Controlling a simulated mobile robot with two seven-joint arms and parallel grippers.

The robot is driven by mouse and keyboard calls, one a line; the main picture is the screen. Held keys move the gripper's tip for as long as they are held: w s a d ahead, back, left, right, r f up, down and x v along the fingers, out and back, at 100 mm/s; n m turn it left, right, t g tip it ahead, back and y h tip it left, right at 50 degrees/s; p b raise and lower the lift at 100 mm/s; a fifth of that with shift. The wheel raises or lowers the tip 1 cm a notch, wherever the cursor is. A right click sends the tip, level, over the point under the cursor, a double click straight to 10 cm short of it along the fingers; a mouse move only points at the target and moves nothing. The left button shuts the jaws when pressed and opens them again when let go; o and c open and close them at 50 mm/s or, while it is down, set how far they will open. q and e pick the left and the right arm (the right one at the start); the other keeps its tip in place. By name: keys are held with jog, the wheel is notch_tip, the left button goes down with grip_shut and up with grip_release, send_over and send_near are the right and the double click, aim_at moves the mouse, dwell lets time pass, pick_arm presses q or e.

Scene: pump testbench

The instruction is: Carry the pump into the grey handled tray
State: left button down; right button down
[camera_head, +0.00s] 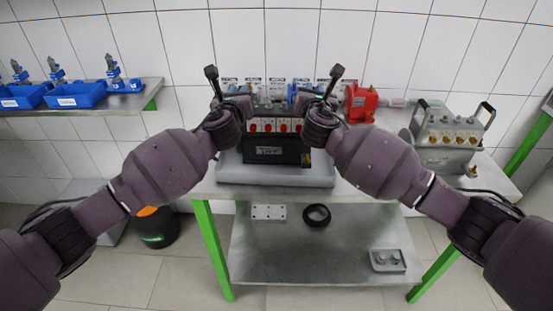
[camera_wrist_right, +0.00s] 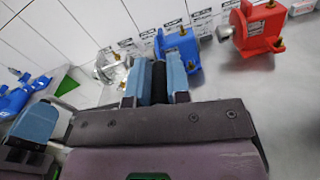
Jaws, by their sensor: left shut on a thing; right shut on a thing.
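The pump (camera_head: 270,149) appears to be the black box with a row of red-and-white fittings and a label, at the middle of the head view. The grey tray (camera_head: 275,178) lies under it on the table; I cannot tell whether the pump rests in it or hangs just above. My left gripper (camera_head: 240,98) is at the pump's left side and my right gripper (camera_head: 308,98) at its right side, both shut. In the right wrist view, my right gripper (camera_wrist_right: 158,88) has a black handle bar (camera_wrist_right: 159,75) between its fingers. The left gripper's grip is largely hidden.
A red pump (camera_head: 361,102) and a blue one (camera_wrist_right: 180,52) stand behind. A grey device with black handles and brass fittings (camera_head: 447,137) stands at right. Blue bins (camera_head: 77,94) are on the left shelf. A black ring (camera_head: 316,214) lies on the lower shelf.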

pick_arm(q)
jog(key=shift+f, duration=0.3)
pick_arm(e)
jog(key=shift+d+f, duration=0.1)
jog(key=shift+f, duration=0.2)
pick_arm(q)
jog(key=c, duration=1.3)
grip_release()
jog(key=shift+f, duration=0.15)
pick_arm(e)
jog(key=c, duration=1.3)
grip_release()
jog(key=shift+f, duration=0.15)
jog(key=shift+c, duration=0.2)
pick_arm(q)
jog(key=shift+o, duration=1.3)
jog(key=shift+s, duration=0.15)
pick_arm(e)
jog(key=shift+o, duration=1.2)
jog(key=shift+s, duration=0.15)
pick_arm(q)
jog(key=s+a, duration=0.1)
jog(key=s, duration=1)
jog(key=shift+s+a, duration=0.4)
pick_arm(e)
jog(key=s, duration=1.2)
jog(key=shift+a, duration=0.4)
